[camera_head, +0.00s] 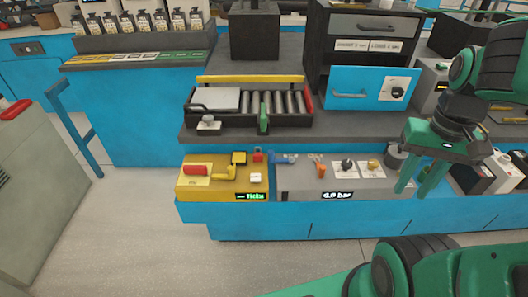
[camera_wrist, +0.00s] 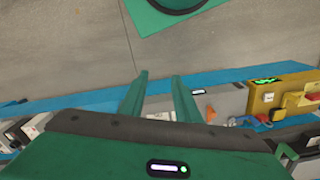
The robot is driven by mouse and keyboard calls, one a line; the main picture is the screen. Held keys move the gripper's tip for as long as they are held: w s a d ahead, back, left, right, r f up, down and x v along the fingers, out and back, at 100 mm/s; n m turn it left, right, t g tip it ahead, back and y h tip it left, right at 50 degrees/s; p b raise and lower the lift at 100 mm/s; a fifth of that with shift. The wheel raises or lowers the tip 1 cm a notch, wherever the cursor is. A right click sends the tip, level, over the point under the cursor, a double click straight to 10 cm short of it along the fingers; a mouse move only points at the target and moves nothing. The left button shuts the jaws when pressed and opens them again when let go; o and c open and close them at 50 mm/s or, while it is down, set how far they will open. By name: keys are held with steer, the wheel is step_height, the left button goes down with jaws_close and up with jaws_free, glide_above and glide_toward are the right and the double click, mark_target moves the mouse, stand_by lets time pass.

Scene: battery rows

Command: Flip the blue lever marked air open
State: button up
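The blue lever (camera_head: 284,160) sits at the left end of the back edge of a grey control panel (camera_head: 300,182), just right of a yellow box. It is small, and its marking is too small to read. In the wrist view the blue lever (camera_wrist: 243,121) is to the right of my fingers. My gripper (camera_head: 411,185) is at the right end of the grey panel, well apart from the lever. Its two green fingers point down with a gap between them and nothing held. They also show in the wrist view (camera_wrist: 158,78).
An orange lever (camera_head: 320,168), black and yellow knobs and a "6.0 bar" display (camera_head: 337,195) are on the grey panel. The yellow box (camera_head: 208,182) has a red handle. A roller tray (camera_head: 265,121) and an open blue drawer (camera_head: 369,87) are behind.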

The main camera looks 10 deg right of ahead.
steer(key=shift+w+f, duration=0.25)
steer(key=shift+w, duration=0.35)
steer(key=shift+c, duration=0.3)
